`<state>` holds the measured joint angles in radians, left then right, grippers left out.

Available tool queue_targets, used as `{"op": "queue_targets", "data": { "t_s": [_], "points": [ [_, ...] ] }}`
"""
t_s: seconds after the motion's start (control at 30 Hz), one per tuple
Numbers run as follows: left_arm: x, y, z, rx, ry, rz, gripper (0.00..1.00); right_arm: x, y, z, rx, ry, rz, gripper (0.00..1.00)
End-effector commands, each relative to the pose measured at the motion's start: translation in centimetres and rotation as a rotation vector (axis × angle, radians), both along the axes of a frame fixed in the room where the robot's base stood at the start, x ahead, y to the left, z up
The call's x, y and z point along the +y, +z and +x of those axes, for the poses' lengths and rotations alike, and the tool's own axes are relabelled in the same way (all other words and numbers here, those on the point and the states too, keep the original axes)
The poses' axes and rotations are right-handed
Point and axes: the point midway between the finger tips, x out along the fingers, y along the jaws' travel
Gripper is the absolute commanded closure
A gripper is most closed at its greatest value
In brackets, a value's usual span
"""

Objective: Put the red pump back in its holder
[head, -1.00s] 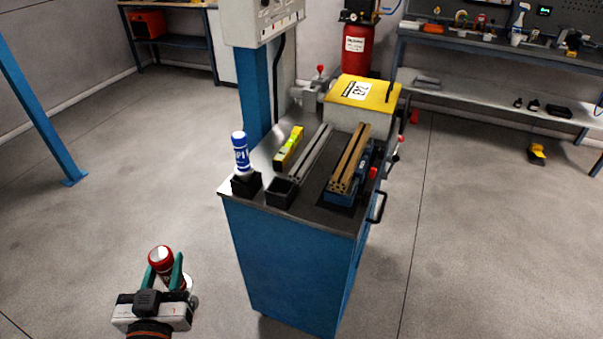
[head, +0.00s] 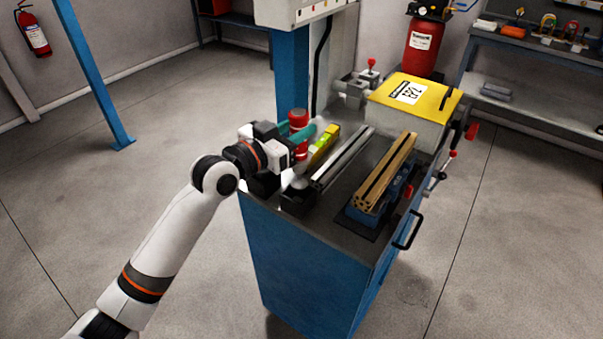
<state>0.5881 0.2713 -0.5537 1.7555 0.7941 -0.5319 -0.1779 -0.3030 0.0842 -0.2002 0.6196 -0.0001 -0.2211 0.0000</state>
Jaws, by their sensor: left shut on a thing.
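The red pump (head: 298,119) is upright in my left gripper (head: 299,136), whose teal fingers are shut on it. Its pale lower end shows over the empty-looking black holder (head: 297,201) at the front left of the blue cabinet's top. I cannot tell whether that end is inside the holder or just above it. A second black holder (head: 262,186) is partly hidden under my left gripper. The blue-and-white pump seen there earlier is hidden behind the gripper. My right gripper is not in view.
A yellow-green level (head: 324,141), a grey rail (head: 343,158) and a brown slotted bar (head: 384,173) lie right of the holders. A yellow-topped box (head: 416,92) stands at the back of the blue cabinet (head: 305,262). A blue post rises behind the gripper.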

Motion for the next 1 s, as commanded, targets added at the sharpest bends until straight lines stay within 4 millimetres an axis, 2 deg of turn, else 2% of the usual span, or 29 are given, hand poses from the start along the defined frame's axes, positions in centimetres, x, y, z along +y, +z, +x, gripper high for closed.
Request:
{"op": "queue_targets", "data": {
  "t_s": [0.1, 0.33, 0.5, 1.0],
  "points": [
    [0.1, -2.2, 0.0, 0.001, 0.002, -0.001, 0.97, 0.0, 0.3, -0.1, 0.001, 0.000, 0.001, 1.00],
    [0.0, -4.5, 0.0, -0.001, 0.001, -0.002, 0.97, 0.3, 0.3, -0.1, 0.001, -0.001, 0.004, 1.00],
    [0.1, -6.9, 0.0, -0.001, 0.001, -0.003, 0.97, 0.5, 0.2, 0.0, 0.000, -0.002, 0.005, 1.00],
    [0.0, -8.0, 0.0, -0.004, 0.002, -0.003, 0.97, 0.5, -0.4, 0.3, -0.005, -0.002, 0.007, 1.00]
  ]
}}
